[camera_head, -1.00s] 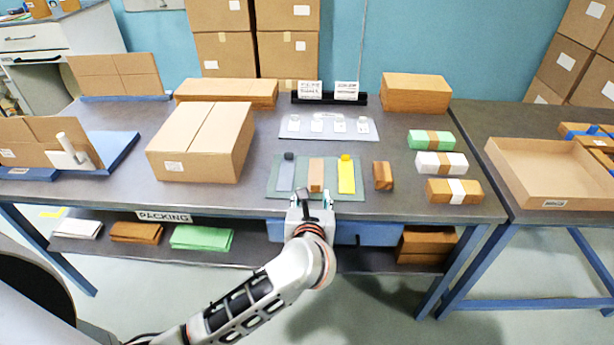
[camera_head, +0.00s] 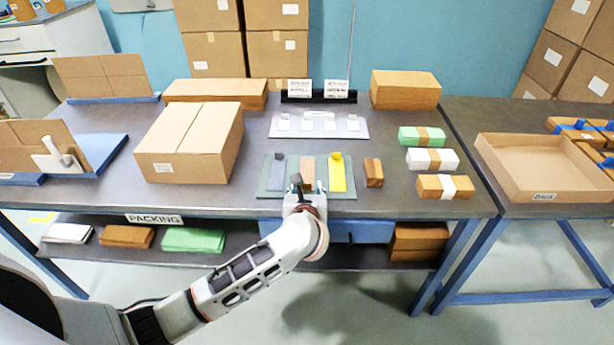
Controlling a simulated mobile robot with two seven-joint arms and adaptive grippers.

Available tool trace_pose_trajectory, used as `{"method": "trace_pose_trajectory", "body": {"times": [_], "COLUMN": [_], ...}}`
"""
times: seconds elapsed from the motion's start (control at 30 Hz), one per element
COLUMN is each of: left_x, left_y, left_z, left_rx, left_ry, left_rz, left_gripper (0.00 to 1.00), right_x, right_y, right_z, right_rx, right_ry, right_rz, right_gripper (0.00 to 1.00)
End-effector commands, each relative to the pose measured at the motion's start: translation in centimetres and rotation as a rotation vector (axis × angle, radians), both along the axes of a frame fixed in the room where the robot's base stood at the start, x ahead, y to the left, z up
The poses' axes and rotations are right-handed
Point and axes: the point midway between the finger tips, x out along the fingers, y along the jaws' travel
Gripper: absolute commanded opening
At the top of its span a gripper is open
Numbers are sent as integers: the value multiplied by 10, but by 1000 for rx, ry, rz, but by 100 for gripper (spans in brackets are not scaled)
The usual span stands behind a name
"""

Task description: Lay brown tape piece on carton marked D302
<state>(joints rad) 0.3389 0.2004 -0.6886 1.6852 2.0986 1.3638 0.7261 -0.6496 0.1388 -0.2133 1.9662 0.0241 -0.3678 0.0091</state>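The brown tape piece (camera_head: 307,170) appears as a narrow tan strip on the green mat (camera_head: 267,190), between a grey piece (camera_head: 276,173) and a yellow piece (camera_head: 338,175). My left gripper (camera_head: 303,188) is at the mat's front edge, over the near end of the tan strip, which it partly hides. Its fingers look apart, with nothing held. A large closed carton (camera_head: 190,140) stands to the left with a small white label on its front. The label is too small to read, so I cannot tell whether it says D302. My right gripper is not in view.
A wooden block (camera_head: 373,172) stands right of the mat. Several banded bundles lie further right, one being green (camera_head: 412,136). A grey plate (camera_head: 345,130) with white pieces lies behind the mat. An open carton tray (camera_head: 500,172) is on the right table. Bare tabletop separates carton and mat.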

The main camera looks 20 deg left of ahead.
Motion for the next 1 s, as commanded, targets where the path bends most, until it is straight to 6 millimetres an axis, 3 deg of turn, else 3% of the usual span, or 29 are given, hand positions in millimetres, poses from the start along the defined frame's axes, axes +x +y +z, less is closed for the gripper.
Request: {"method": "trace_pose_trajectory", "body": {"times": [0.07,0.13,0.17,0.57,0.77,1.0], "left_x": [0,0,0,0,0,1], "left_y": [0,0,0,0,0,-1], "left_z": [0,0,0,5,36,103], "left_rx": [0,1,1,0,-3,-4], "left_ry": [0,0,0,-2,-5,-9], "left_rz": [0,0,0,-1,1,0], "left_gripper": [39,24,22,20,20,20], "right_x": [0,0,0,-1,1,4], "right_y": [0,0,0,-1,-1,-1], "right_z": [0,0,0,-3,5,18], "right_rx": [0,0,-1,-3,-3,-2], "right_ry": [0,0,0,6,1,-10], "right_rz": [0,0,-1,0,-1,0], "right_gripper": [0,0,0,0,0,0]}}
